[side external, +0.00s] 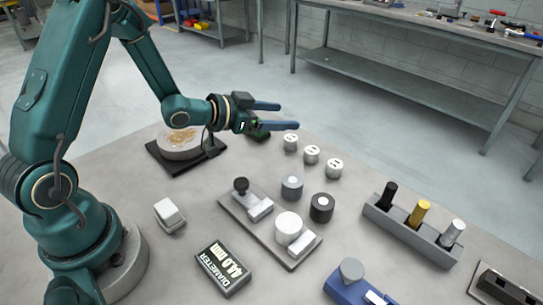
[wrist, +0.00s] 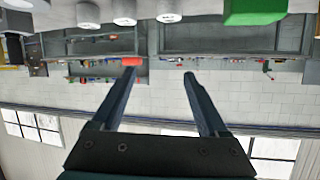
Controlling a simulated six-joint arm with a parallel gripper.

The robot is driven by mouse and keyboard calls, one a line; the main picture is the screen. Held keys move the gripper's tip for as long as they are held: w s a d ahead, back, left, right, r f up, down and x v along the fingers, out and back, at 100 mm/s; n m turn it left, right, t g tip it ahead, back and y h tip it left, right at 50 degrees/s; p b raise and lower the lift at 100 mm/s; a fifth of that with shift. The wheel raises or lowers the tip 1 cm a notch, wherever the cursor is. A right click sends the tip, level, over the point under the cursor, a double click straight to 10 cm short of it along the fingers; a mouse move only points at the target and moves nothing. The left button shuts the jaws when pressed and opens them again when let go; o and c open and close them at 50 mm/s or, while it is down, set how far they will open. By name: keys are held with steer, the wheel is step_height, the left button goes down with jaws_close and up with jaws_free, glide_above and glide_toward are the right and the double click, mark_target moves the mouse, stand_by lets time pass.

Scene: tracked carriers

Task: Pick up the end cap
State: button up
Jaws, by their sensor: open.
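My gripper (side external: 288,115) is open and empty, stretched out level above the far side of the table. In the wrist view its two blue fingers (wrist: 158,73) stand apart with nothing between them. Which part is the end cap is not clear. Three small white round parts with dark marks on top stand in a row: one (side external: 291,141) closest to the gripper, one in the middle (side external: 312,154), one at the right (side external: 334,168). They lie below and to the right of the gripper. White round parts (wrist: 124,18) also show at the wrist view's top edge.
A grey cylinder (side external: 292,187) and a black one (side external: 321,208) stand near a fixture plate (side external: 253,225) bearing a white cylinder (side external: 288,225). A rack (side external: 411,232) holds black, gold and silver pieces. A display (side external: 223,267) reads "DIAMETER 44.0 mm". A green object (wrist: 255,12) shows.

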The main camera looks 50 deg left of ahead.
steer(key=n+g, duration=0.1)
glide_toward(285, 143)
steer(key=x, duration=0.4)
steer(key=shift+d+r, duration=0.25)
steer(key=shift+w+a+f, duration=0.1)
steer(key=shift+f, duration=0.15)
steer(key=shift+x, duration=2.4)
steer(key=shift+a, duration=0.1)
jaws_close()
